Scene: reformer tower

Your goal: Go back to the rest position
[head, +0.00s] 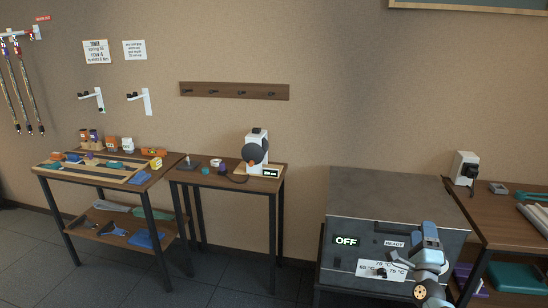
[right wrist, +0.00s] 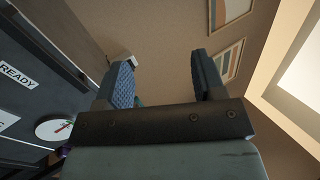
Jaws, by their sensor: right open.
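My right gripper (right wrist: 163,78) is open, with its two padded fingers apart and only wall and ceiling showing between them in the right wrist view. In the head view my right arm comes in at the bottom right, and its gripper (head: 430,232) is over the right part of the grey machine (head: 390,195). The machine's panel shows an OFF display (head: 346,240), a READY label (head: 394,244) and a temperature dial plate (head: 380,272). I see nothing held in the right gripper. My left gripper is not in view.
A small table with a white device (head: 256,150) stands left of the machine, and a workbench with tools (head: 105,168) further left. A wooden side table (head: 510,230) with a white device (head: 464,167) is at the right. Dark floor lies between table and machine.

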